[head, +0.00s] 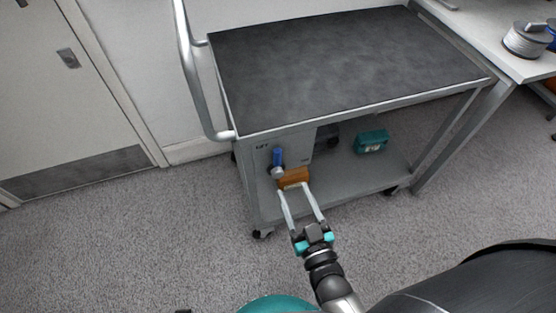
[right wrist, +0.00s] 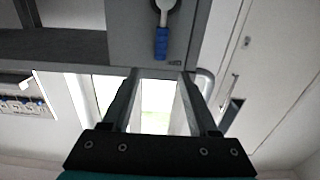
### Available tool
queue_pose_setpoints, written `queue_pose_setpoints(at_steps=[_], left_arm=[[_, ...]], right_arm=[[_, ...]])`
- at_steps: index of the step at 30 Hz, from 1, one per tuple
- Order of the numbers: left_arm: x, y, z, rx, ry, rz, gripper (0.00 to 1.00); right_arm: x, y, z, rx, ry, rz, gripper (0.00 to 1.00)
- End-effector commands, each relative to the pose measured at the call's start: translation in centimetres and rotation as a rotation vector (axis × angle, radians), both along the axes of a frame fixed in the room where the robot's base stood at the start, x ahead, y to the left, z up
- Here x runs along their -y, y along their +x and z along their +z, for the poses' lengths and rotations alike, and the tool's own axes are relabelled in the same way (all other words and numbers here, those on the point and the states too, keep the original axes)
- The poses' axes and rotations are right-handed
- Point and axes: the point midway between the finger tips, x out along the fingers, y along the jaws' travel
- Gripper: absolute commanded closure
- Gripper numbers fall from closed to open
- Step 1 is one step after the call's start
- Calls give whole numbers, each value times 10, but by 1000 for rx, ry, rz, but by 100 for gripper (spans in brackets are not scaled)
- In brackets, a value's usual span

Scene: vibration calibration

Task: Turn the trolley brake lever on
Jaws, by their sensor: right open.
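The trolley (head: 345,112) has a dark top and a grey frame. A grey panel (head: 299,146) sits below its top at the left end. On the panel is the brake lever (head: 277,158), with a blue handle and grey pivot; in the head view the handle points up. In the right wrist view the lever (right wrist: 161,42) hangs from its pivot, beyond my fingertips and apart from them. My right gripper (head: 295,188) is open in front of the panel, its fingers just below the lever in the head view. My left gripper is not in view.
An orange-brown block (head: 294,178) shows by my right fingertips; I cannot tell whether they touch. A teal box (head: 371,141) is on the lower shelf. A bent push handle (head: 196,84) rises at the trolley's left. A bench (head: 500,45) stands right. Floor at the left is clear.

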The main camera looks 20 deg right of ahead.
Motion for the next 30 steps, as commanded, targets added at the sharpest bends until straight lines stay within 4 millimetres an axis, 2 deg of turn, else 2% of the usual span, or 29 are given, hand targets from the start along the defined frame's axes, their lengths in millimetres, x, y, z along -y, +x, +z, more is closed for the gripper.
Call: queue_pose_setpoints(at_steps=[3,15,21,30], left_arm=[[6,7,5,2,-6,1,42],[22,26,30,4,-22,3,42],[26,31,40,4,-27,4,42],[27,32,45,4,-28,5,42]], right_arm=[[-1,23,-1,4,0,0,40],[-3,83,-1,2,0,0,40],[-4,99,-1,1,0,0,40],[-4,105,0,0,0,0,40]])
